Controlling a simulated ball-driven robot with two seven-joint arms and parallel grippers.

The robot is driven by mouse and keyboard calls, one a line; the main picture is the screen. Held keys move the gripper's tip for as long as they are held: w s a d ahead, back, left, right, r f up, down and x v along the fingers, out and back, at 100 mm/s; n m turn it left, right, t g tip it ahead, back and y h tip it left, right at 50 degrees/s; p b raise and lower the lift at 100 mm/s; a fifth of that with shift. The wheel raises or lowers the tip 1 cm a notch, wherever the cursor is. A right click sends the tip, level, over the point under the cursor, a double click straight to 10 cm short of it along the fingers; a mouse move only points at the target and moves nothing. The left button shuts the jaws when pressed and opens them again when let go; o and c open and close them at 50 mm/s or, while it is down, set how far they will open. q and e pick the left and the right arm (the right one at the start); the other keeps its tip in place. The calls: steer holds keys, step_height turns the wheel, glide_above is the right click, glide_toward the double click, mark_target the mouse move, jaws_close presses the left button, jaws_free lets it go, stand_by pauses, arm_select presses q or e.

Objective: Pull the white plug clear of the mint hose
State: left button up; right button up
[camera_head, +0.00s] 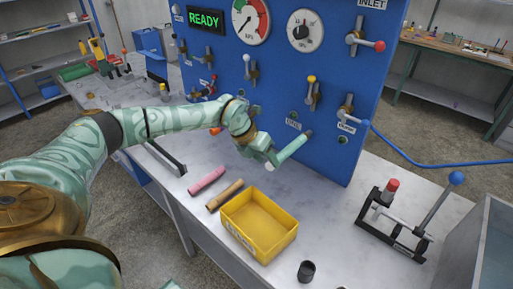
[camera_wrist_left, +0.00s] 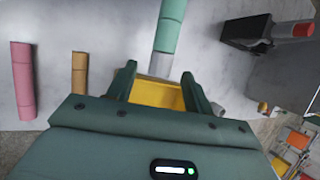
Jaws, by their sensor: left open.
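The mint hose (camera_head: 293,146) sticks out from the blue panel and slants down toward the lower left in the head view. The white plug (camera_head: 269,167) sits in its lower free end. In the left wrist view the mint hose (camera_wrist_left: 169,28) comes down from the top, with the grey-white plug (camera_wrist_left: 160,65) at its end. My left gripper (camera_head: 266,158) is open at that end. In the wrist view its fingertips (camera_wrist_left: 159,72) are on either side of the plug, with gaps; contact does not show. My right gripper is not in view.
A yellow bin (camera_head: 285,241) stands on the bench below the hose. A pink hose (camera_head: 207,180) and a tan hose (camera_head: 225,194) lie left of it. A black cup (camera_head: 306,272) and a lever clamp (camera_head: 412,222) stand to the right. The blue panel (camera_head: 270,90) carries valves and gauges.

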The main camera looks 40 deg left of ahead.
arm_select(q)
steer(key=shift+x, duration=0.85)
steer(key=c, duration=1.1)
steer(key=shift+o, duration=0.2)
steer(key=shift+s+p, duration=0.7)
steer(key=shift+s+a+p, duration=0.15)
steer(key=shift+s+p, duration=0.75)
steer(key=shift+s, duration=0.2)
steer(key=shift+s+a+p, duration=0.1)
steer(key=shift+s+p, duration=0.75)
steer(key=shift+s, duration=0.3)
